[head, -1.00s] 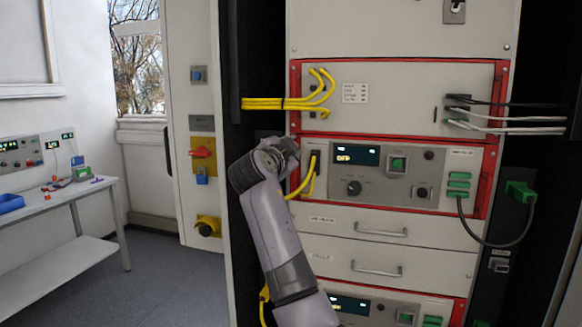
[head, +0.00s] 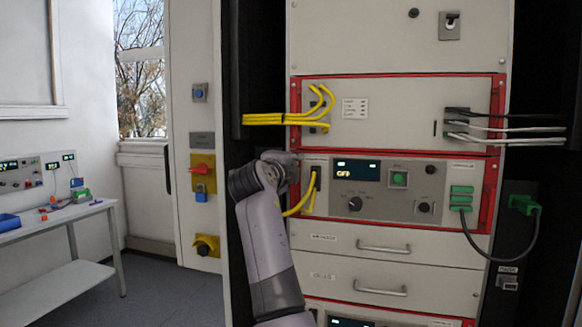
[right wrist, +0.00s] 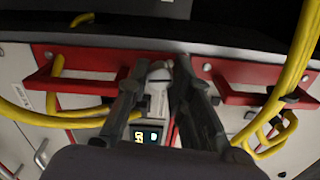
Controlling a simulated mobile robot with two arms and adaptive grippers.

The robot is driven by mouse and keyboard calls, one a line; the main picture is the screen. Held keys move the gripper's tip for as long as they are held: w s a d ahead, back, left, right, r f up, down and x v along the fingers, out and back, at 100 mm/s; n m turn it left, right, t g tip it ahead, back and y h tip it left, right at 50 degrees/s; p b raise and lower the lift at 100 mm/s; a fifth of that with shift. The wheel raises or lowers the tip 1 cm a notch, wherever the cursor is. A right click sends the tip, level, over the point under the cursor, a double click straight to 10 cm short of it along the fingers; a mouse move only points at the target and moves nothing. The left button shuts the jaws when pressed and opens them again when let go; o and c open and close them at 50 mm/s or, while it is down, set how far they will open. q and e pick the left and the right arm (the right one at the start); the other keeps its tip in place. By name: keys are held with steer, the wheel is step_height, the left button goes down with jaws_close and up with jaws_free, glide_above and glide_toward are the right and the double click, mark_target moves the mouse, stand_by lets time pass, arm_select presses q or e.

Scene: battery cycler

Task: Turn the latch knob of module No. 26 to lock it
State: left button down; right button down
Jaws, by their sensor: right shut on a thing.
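The module with the lit OFF display (head: 357,172) sits in the red-framed part of the rack. I cannot read its number. My right gripper (head: 284,166) is at this module's left edge in the head view, where it hides what it touches. In the right wrist view my right gripper (right wrist: 160,80) has its two dark fingers closed around a small pale grey piece, likely the latch knob (right wrist: 158,75), just beside the OFF display (right wrist: 147,135). How far the knob is turned cannot be told. My left gripper is not in view.
Yellow cables (head: 308,196) hang close to the right gripper; more yellow cables (right wrist: 298,60) show in the right wrist view. Red handles (right wrist: 75,82) flank the fingers there. A green-plugged cable (head: 478,232) is at the module's right. A workbench (head: 60,225) stands far left.

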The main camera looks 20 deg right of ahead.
steer(key=shift+f+m, duration=0.1)
steer(key=shift+m, duration=0.5)
steer(key=c, duration=1.4)
jaws_free()
steer(key=shift+s, duration=0.1)
